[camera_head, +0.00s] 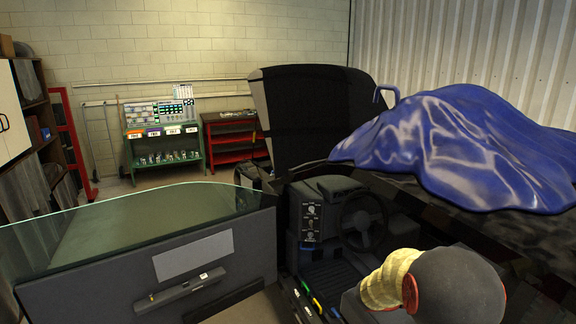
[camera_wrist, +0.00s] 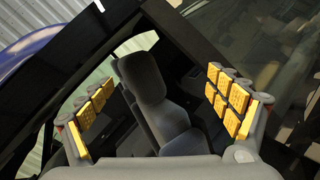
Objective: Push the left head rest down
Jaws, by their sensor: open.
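In the wrist view, a dark grey car seat (camera_wrist: 170,122) shows through an opening in the car. Its head rest (camera_wrist: 141,76) sits at the top of the seat back and appears tilted because the view is rotated. I cannot make out any posts between them. My gripper (camera_wrist: 160,80) is open and empty, with yellow pads on both fingers. The head rest shows between the fingers, further off and apparently untouched. In the head view I see no head rest, and my gripper cannot be made out there.
In the head view, the car's door (camera_head: 215,258) stands open at the left with its glass up. A steering wheel (camera_head: 362,220) is inside. A blue cover (camera_head: 465,150) lies draped over the car. A green rack (camera_head: 165,150) and red cart (camera_head: 236,140) stand at the back wall.

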